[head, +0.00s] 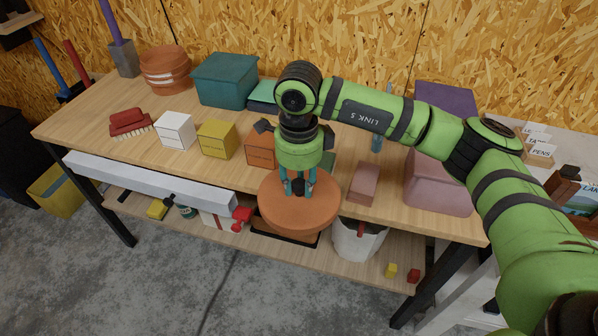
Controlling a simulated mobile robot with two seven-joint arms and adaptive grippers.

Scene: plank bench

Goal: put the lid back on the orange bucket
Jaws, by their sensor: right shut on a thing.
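A round, flat orange disc that looks like the lid (322,212) is in the middle of the head view, at the bench's front edge. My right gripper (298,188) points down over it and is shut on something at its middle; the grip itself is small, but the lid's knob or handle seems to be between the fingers. A round orange tub with pale bands, likely the orange bucket (165,70), stands at the back left of the bench. I cannot tell whether its top is open. My left gripper is not in view.
On the bench (95,125) stand a red brush (130,122), white box (175,131), yellow box (217,139), orange box (261,150) and teal box (225,80). A pink block (363,184) and a large pink bin (438,185) are right. A white bucket (352,243) is below.

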